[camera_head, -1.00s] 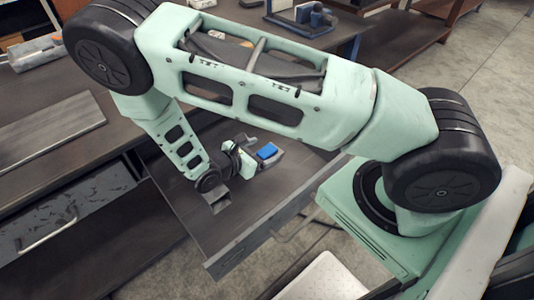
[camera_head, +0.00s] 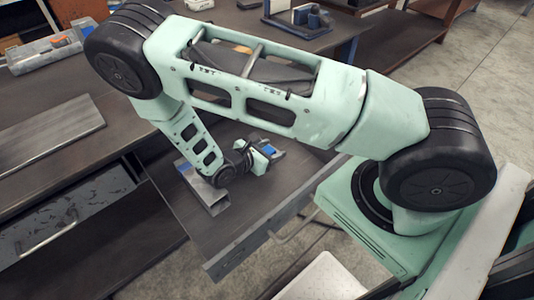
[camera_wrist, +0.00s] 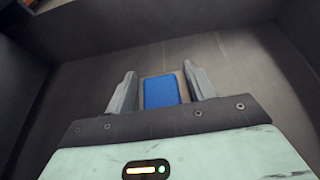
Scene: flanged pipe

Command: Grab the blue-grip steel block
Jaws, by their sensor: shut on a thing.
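The blue-grip steel block shows in the head view as a small blue patch (camera_head: 269,149) in the open drawer, partly hidden by my gripper. In the wrist view its blue grip (camera_wrist: 161,91) lies between my two fingers, with a thin pale edge around the blue. My gripper (camera_wrist: 161,80) is shut on the block, one finger on each side. In the head view my gripper (camera_head: 267,153) reaches down into the drawer at the end of my bent arm. Most of the block's steel body is hidden.
The open drawer (camera_head: 240,225) has raised walls around the block. A grey steel piece (camera_head: 205,190) lies in it, left of my wrist. The workbench (camera_head: 110,85) holds a flat plate (camera_head: 45,135) and a grey tray (camera_head: 45,52). A dark table stands at the back.

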